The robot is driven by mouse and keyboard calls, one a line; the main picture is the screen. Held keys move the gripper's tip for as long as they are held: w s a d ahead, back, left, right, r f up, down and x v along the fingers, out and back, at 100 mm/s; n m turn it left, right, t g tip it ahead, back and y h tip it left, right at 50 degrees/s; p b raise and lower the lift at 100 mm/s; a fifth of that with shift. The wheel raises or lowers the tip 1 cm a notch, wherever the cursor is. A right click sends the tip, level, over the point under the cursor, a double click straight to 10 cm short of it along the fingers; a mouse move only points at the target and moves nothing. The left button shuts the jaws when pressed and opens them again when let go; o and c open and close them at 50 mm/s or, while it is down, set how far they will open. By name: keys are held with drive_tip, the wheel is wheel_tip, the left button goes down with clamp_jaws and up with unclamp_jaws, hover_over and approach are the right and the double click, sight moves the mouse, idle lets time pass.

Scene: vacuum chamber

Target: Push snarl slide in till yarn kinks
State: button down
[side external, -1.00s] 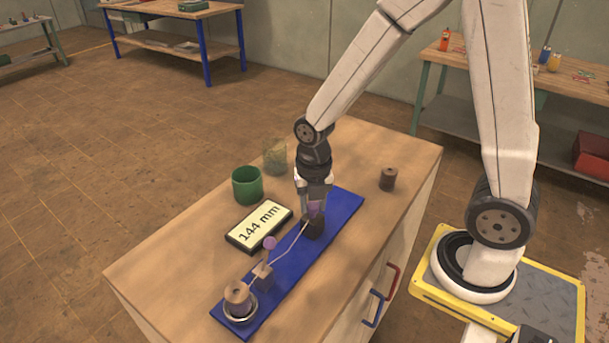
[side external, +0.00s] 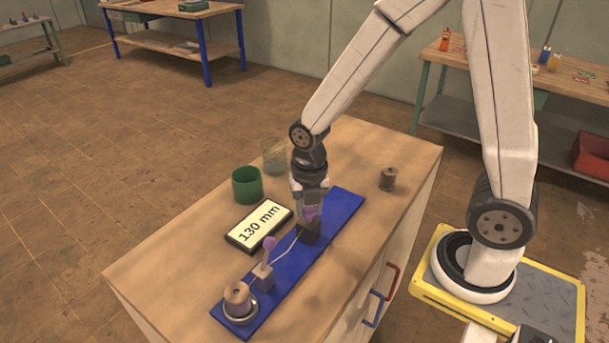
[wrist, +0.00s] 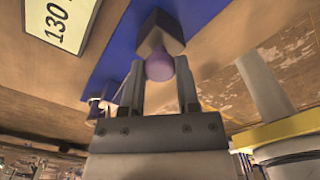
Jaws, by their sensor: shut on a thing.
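My gripper (side external: 310,206) points down over the blue board (side external: 342,207) and is shut on the purple knob of a dark slide block (side external: 308,234). In the wrist view the knob (wrist: 159,68) sits between the two fingers, with the block (wrist: 160,36) beyond it. A pale yarn (side external: 286,248) runs from the slide to a small brown block (side external: 263,279) with a purple-topped post (side external: 268,243). It looks a little bent, but it is too thin to judge a kink. The display (side external: 259,225) reads 130 mm.
A green cup (side external: 247,185) and a clear glass (side external: 275,157) stand behind the display. A second brown spool (side external: 388,179) stands to the right. The bench top (side external: 165,262) is bare at the left.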

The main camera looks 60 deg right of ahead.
sight(317, 221)
drive_tip(key=shift+c, duration=1.6)
unclamp_jaws()
drive_tip(key=shift+r, duration=3.9)
drive_tip(key=shift+m, duration=0.3)
drive_tip(key=m, duration=0.1)
drive_tip(key=f+m, duration=0.1)
drive_tip(key=m, duration=0.3)
drive_tip(key=shift+s+d+f+t, duration=0.15)
drive_tip(key=shift+s+d+t, duration=0.05)
drive_tip(key=shift+s+t, duration=0.15)
drive_tip(key=m, duration=0.2)
drive_tip(key=f+m, duration=0.1)
drive_tip(key=m, duration=0.4)
drive_tip(key=shift+s+d+f+m+t, duration=0.2)
drive_tip(key=shift+s+m+t, duration=0.1)
drive_tip(key=shift+s+t, duration=0.1)
drive_tip(key=m, duration=0.4)
drive_tip(key=s+f+m, duration=0.1)
drive_tip(key=m, duration=0.4)
drive_tip(key=f+m+t, duration=0.1)
drive_tip(key=m, duration=0.3)
drive_tip(key=shift+s+d+f+m, duration=0.1)
drive_tip(key=shift+s+d+m, duration=0.25)
drive_tip(key=shift+s+m, duration=0.05)
